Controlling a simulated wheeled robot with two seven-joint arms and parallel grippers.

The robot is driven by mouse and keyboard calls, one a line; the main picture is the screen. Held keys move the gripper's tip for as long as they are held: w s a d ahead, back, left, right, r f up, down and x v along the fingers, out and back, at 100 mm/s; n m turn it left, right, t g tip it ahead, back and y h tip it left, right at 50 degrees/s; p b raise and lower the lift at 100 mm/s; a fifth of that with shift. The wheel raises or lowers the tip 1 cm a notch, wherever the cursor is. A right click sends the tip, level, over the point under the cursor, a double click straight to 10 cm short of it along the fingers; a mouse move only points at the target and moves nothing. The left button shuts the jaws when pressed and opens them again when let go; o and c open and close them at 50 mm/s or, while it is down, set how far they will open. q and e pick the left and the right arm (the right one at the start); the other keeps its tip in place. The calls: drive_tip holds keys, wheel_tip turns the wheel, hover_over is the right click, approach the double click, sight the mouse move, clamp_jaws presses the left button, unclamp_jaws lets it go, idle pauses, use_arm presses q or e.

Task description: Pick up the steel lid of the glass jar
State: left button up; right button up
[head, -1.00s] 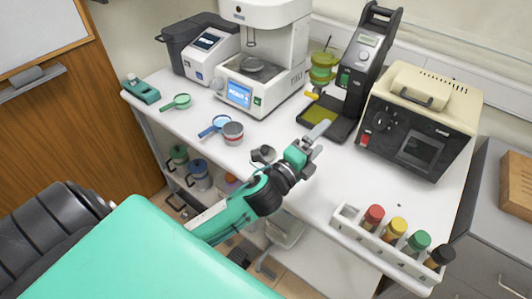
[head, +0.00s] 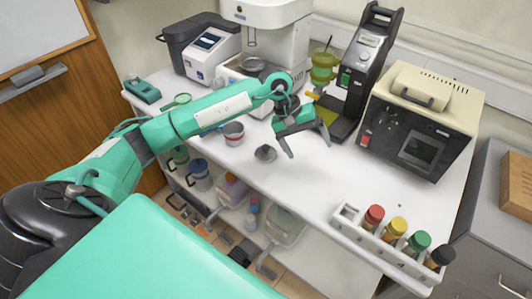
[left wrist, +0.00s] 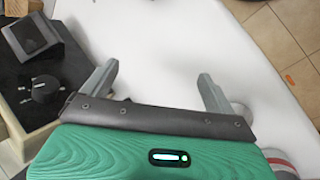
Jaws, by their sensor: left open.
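A small grey metal piece (head: 265,153), which looks like the steel lid, sits near the front edge of the white bench in the head view. A round container with a red band (head: 233,132) stands to its left; I cannot tell if it is the glass jar. My left gripper (head: 308,149) is open and empty, its fingers pointing down over the bench to the right of the grey piece. In the left wrist view the open fingers (left wrist: 157,72) have only white bench between them. A grey rounded thing shows partly behind the right finger. My right gripper is not in view.
A rack with several coloured-cap tubes (head: 393,243) stands at the front right. A cream-and-black instrument (head: 417,128) is at the right, a tall black device (head: 368,70) behind my gripper. A white tester (head: 268,25) stands at the back.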

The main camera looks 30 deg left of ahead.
sight(266, 146)
use_arm(q)
drive_tip(key=w+a+r+m+y, duration=0.15)
drive_tip(key=a+y, duration=0.45)
drive_tip(key=a, duration=0.8)
drive_tip(key=shift+m+g, duration=0.25)
drive_tip(key=shift+g, duration=0.15)
drive_tip(key=f+p, duration=0.1)
drive_tip(key=f, duration=0.1)
drive_tip(key=f+p, duration=0.1)
drive_tip(key=f, duration=0.4)
drive_tip(key=shift+s+f+p, duration=0.2)
drive_tip(key=shift+s+p, duration=0.05)
drive_tip(key=shift+p, duration=0.15)
drive_tip(key=shift+f+p, duration=0.45)
drive_tip(key=shift+p, duration=0.1)
wheel_tip(266, 146, down, 4)
drive_tip(key=shift+w+f+p, duration=0.15)
drive_tip(key=shift+f+p, duration=0.05)
drive_tip(key=shift+p, duration=0.9)
drive_tip(key=c, duration=1.1)
